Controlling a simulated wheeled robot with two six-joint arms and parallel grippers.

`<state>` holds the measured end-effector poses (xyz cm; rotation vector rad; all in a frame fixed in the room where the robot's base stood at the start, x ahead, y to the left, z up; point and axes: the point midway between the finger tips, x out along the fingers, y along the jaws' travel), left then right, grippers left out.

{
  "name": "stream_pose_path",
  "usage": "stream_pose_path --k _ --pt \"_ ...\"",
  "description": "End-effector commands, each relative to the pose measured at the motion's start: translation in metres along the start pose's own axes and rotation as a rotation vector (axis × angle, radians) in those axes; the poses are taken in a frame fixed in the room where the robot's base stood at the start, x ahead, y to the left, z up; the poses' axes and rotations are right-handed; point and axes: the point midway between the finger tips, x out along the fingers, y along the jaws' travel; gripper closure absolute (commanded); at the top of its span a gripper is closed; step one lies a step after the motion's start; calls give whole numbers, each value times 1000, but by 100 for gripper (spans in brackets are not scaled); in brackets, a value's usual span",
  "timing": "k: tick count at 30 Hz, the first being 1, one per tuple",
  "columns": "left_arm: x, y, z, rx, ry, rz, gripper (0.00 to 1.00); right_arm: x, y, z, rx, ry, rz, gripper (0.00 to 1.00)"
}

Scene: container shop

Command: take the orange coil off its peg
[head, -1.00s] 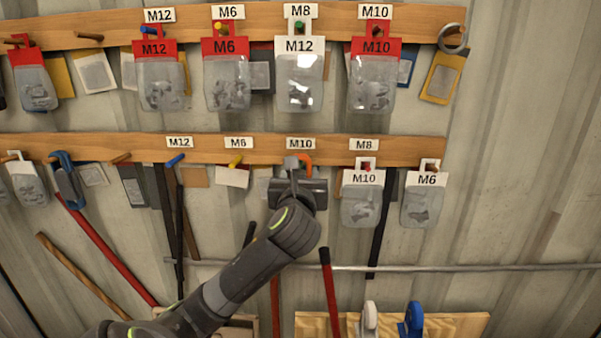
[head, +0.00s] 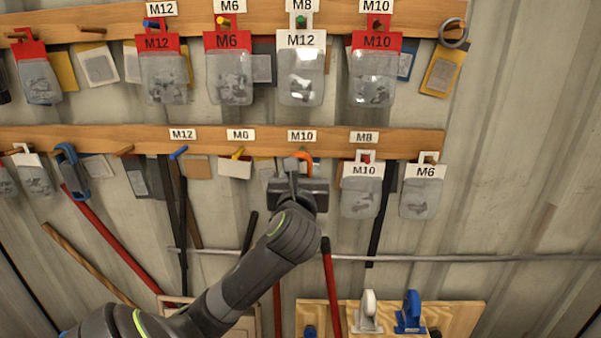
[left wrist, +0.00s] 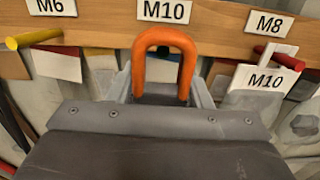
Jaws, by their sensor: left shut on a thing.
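The orange coil (left wrist: 165,45) shows as a thick arch in the left wrist view, just under the lower rail's M10 label. It also shows in the head view (head: 305,155), partly behind my gripper. My left gripper (left wrist: 163,92) is shut on the lower part of the coil, with a finger on each side. In the head view the gripper (head: 292,164) is in front of the lower wooden rail. The coil's peg is hidden, so I cannot tell whether the coil is still around it. My right gripper is not in view.
The lower rail (head: 220,145) carries a blue peg (head: 179,152) and a yellow peg (head: 238,153) to the left. A white-topped M10 bag (head: 362,190) hangs close to the right, with an M6 bag (head: 422,192) beyond. A metal bar (head: 480,258) crosses below.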

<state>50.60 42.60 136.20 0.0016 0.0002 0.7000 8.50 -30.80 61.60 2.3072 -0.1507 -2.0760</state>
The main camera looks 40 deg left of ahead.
Motion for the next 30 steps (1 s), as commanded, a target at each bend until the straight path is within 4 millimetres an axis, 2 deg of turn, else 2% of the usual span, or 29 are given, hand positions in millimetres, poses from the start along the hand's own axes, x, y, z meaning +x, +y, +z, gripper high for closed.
stream_pose_path --k 21,30 --pt "-43 0 0 -2 1 -1 80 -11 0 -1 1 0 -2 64" --pt "-47 0 0 0 0 0 80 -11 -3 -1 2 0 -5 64"
